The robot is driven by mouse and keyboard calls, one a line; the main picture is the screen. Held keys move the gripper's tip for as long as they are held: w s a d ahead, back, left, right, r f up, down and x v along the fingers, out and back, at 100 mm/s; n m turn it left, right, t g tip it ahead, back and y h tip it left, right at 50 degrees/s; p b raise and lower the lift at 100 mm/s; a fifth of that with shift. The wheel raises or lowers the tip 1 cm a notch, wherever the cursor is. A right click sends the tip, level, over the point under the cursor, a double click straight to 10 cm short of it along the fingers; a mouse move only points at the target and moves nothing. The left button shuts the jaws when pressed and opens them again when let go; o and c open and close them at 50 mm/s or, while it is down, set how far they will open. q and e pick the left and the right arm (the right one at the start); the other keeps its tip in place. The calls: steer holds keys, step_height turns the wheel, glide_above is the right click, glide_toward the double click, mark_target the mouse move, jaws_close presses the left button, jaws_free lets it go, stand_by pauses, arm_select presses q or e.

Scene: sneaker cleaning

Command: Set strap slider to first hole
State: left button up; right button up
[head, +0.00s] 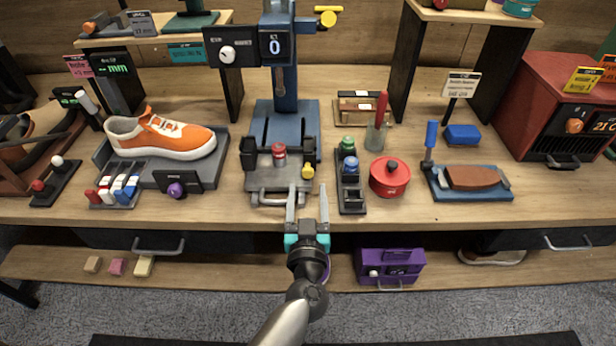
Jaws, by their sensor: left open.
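I cannot make out with certainty which part is the strap slider, and no row of holes is clear. A brown, strap-like piece on a stand (22,150) shows at the far left, partly cut off by the picture's edge. Beside it is a dark bar with a red and a white knob (57,175). My left gripper (307,198) is open and empty at the table's front edge in the middle. Its fingers point at the grey base of the blue press, far to the right of the strap-like piece. My right gripper is not in view.
The blue press (285,85) stands mid-table. An orange sneaker (160,135) is on a grey stand to its left. A red pot (390,177), a bottle rack (350,190) and a blue tray (470,193) are to its right. A purple box (390,266) sits on the lower shelf.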

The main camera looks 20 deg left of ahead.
mark_target(307, 176)
arm_select(q)
steer(key=b+x, duration=0.2)
steer(key=x, duration=0.4)
steer(key=shift+w, duration=0.25)
steer(key=shift+c, duration=0.2)
jaws_close()
steer(key=shift+f, duration=0.1)
stand_by(0.9)
